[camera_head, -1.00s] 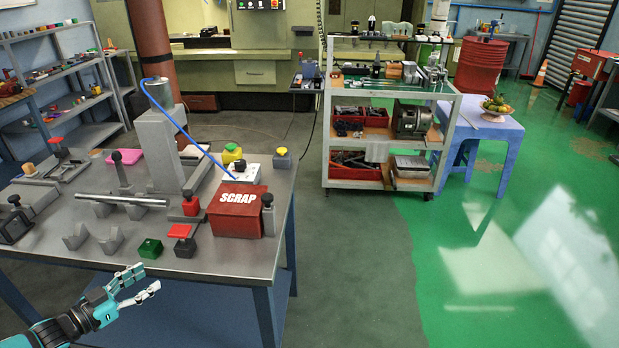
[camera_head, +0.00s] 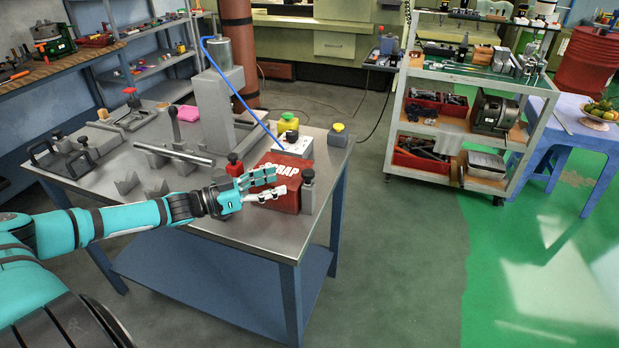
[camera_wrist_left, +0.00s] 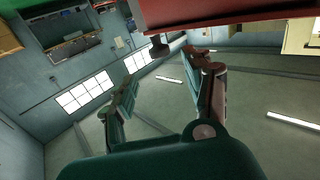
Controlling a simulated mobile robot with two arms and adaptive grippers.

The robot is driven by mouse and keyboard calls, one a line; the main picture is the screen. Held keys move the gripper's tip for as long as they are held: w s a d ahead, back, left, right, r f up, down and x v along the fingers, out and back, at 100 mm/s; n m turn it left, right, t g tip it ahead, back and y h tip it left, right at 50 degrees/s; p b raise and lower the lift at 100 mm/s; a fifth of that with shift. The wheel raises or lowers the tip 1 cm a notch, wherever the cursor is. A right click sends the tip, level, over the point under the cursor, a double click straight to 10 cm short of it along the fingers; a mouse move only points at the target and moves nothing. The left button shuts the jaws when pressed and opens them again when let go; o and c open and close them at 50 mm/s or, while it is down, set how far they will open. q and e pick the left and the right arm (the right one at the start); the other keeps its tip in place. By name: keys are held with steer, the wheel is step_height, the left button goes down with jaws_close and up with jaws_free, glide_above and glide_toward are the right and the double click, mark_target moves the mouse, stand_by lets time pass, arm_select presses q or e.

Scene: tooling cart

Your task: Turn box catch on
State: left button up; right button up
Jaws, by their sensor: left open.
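The red SCRAP box (camera_head: 290,199) stands on the steel workbench near its right front corner. A small post with a dark knob (camera_head: 308,183) is at its right side. My left gripper (camera_head: 278,183) is in front of the box and covers part of its lettering. It is open and empty, fingers pointing right; I cannot tell whether it touches the box. In the left wrist view the red box (camera_wrist_left: 235,14) spans the top, with a dark knob (camera_wrist_left: 159,46) just below it, beyond the open fingers (camera_wrist_left: 165,75). Which part is the catch is unclear. My right gripper is out of view.
A red-topped block (camera_head: 234,165) is left of the box. The floor right of the bench is clear.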

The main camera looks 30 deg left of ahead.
mark_target(309, 172)
arm_select(q)
steer(key=x, duration=0.8)
steer(key=shift+w+r+p, duration=0.15)
steer(key=shift+p, duration=0.15)
steer(key=shift+w+d, duration=0.3)
steer(key=shift+w, duration=0.25)
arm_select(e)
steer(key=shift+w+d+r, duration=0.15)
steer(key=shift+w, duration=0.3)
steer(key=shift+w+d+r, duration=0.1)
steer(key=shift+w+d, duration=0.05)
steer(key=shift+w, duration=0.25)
arm_select(q)
steer(key=shift+d, duration=0.1)
jaws_close()
